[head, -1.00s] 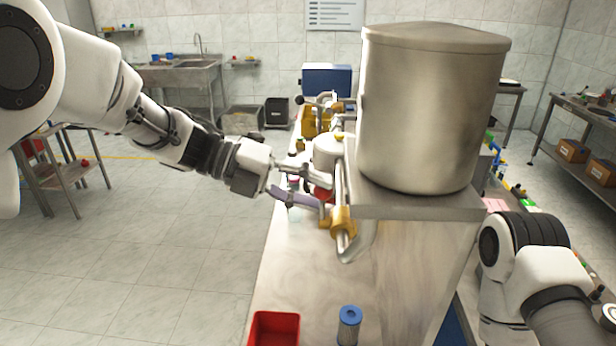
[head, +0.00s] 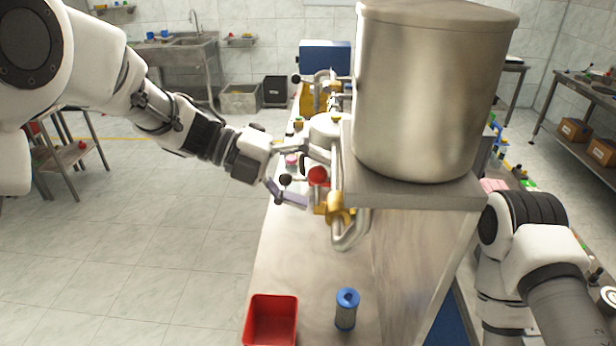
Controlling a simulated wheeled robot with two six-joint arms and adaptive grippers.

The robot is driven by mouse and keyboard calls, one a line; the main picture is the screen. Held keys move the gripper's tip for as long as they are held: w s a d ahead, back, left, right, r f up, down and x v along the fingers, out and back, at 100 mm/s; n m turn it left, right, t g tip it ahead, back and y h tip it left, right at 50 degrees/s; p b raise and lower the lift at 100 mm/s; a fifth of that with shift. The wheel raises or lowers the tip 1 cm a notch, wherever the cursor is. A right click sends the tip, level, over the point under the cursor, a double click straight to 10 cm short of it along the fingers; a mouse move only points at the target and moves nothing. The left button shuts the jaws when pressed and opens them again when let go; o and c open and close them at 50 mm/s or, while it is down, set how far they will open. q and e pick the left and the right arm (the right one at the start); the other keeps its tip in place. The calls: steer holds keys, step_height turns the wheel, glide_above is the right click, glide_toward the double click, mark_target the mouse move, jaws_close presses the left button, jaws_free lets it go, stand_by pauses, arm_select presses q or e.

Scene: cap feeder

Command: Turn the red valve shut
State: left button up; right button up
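The red valve (head: 318,176) is a small round red part on the pipework at the left side of the large steel tank (head: 428,95). A yellow fitting (head: 340,208) sits just below it, on a bent metal pipe. My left gripper (head: 309,180) reaches in from the left and is open. One finger is above and one below, with the tips close to the red valve's left side. I cannot tell whether either tip touches it. My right arm shows at the lower right, but its gripper is not in view.
A red bin (head: 272,318) and a blue-capped cylinder (head: 347,309) stand on the front of the steel bench. A dark ball-ended handle (head: 286,180) shows between my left fingers. The tank's shelf edge (head: 420,192) is close on the right.

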arm_select(q)
steer(key=v, duration=1.2)
